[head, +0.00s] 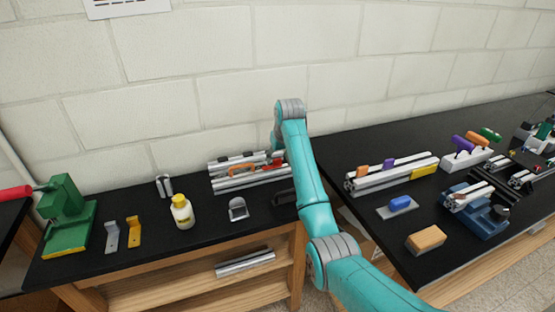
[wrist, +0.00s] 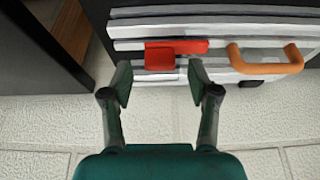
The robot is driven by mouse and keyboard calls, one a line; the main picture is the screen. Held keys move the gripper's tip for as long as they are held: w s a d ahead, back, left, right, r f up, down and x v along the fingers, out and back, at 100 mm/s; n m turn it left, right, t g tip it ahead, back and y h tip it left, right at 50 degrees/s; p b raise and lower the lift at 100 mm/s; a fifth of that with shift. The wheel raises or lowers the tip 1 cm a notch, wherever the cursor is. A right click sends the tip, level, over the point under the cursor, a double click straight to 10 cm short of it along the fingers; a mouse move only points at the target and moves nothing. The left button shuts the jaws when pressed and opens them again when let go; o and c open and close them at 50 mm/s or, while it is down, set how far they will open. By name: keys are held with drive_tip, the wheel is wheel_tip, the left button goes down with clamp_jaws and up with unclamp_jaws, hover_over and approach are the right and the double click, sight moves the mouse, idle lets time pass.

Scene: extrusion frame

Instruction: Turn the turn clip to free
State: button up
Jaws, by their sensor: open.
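The turn clip is a red piece (wrist: 175,56) on the silver extrusion frame (wrist: 240,20) in the wrist view. It has a blockish part at the left and a flat bar reaching right along the rails. My gripper (wrist: 160,82) is open, with its two fingertips spread on either side of the clip's lower part and nothing held. I cannot tell whether a finger touches it. In the head view the red clip (head: 276,161) shows at the right end of the frame on the left bench, beside my arm. My gripper is hidden there.
An orange handle (wrist: 265,58) stands up from the frame right of the clip. On the left bench are a yellow-capped bottle (head: 182,212), a grey bracket (head: 238,209) and a green press (head: 68,215). A white wall (head: 200,60) is close behind the frame.

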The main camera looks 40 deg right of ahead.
drive_tip(key=shift+x, duration=1.05)
clamp_jaws()
